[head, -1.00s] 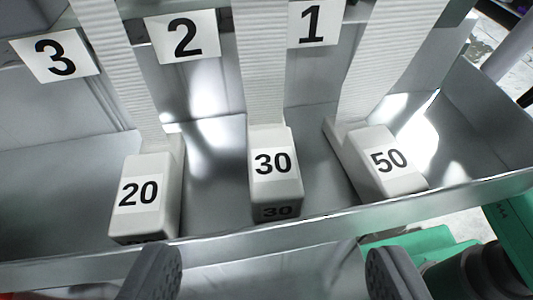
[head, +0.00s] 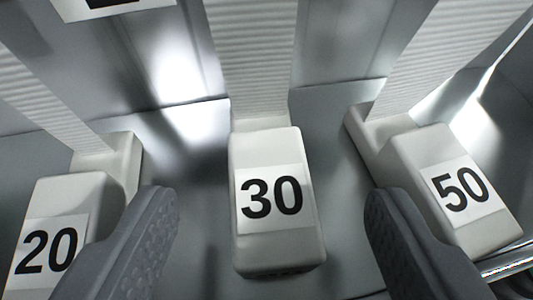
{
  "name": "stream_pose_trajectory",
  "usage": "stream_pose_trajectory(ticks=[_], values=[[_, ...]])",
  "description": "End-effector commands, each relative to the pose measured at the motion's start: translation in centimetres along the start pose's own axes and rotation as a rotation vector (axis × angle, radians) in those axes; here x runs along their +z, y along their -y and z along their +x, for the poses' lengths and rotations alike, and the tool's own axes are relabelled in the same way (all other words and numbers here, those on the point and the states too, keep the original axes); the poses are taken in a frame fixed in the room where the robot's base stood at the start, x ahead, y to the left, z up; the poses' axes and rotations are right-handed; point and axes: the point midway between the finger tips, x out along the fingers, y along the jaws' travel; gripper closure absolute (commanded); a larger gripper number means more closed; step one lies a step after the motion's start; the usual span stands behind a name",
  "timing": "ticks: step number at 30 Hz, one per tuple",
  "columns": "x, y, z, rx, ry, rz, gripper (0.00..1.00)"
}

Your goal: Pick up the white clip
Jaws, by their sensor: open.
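Three white clips stand in a grey metal tray, each on the end of a white ribbed webbing strap. The clip labelled 30 (head: 275,240) is in the middle, the clip labelled 20 (head: 75,198) at the lower left and the clip labelled 50 (head: 430,150) at the right. My gripper (head: 272,205) is open, with one dark grey finger on each side of the 30 clip in the picture. Gaps show between both fingers and that clip. The left finger covers part of the 20 clip, and the right finger lies close to the 50 clip.
The middle strap (head: 250,60) rises from the 30 clip, with the right strap (head: 440,50) and left strap (head: 45,85) beside it. The metal tray (head: 340,120) has a bright rim at lower right. Part of a number card (head: 110,3) shows at the top left.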

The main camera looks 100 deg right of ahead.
Motion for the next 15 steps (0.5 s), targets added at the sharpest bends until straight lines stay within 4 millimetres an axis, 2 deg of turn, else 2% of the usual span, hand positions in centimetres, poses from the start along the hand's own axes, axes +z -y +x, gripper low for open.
stream_pose_trajectory(ticks=[7,15], values=[[0.0,0.1,3.3,0.001,-0.002,0.000,0.39],[0.0,0.2,3.7,-0.004,0.000,0.000,0.39]])
